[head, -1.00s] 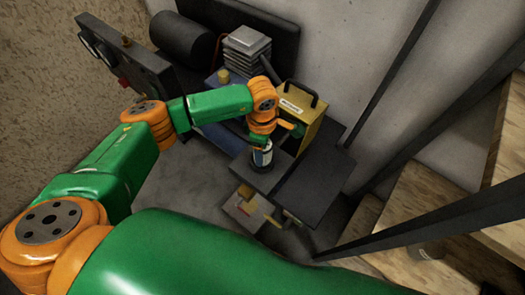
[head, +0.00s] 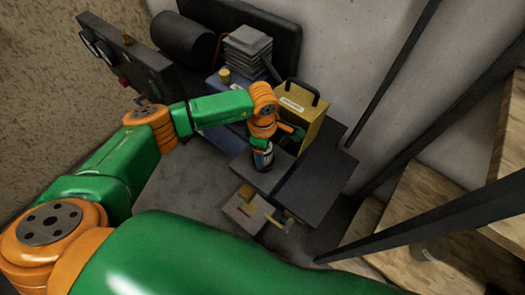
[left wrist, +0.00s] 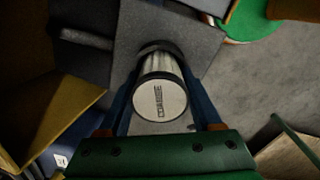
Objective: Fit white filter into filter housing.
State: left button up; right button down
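The white filter is a short cylinder with pale pleated sides, dark end bands and a white end disc with dark lettering. It shows in the left wrist view (left wrist: 160,98) and small in the head view (head: 262,159). My left gripper (head: 263,149) is shut on it, with a dark blue finger on each side in the left wrist view (left wrist: 162,92). The filter is over or on a dark grey block (head: 262,181); I cannot tell whether it touches. A yellow box (head: 300,115) with a dark handle and white label is close behind; I cannot tell whether it is the filter housing. My right gripper is not in view.
A dark flat-topped block (head: 318,187) adjoins on the right. A small pale tray-like thing (head: 245,214) is in front. A stack of grey plates (head: 247,48) is behind. Dark posts and wooden steps (head: 425,215) bound the right. Floor at left is clear.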

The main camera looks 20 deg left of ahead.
pick_arm(q)
jog(key=shift+s+r+p, duration=0.1)
jog(key=shift+r+p, duration=0.5)
jog(key=shift+p, duration=0.25)
notch_tip(320, 180, up, 11)
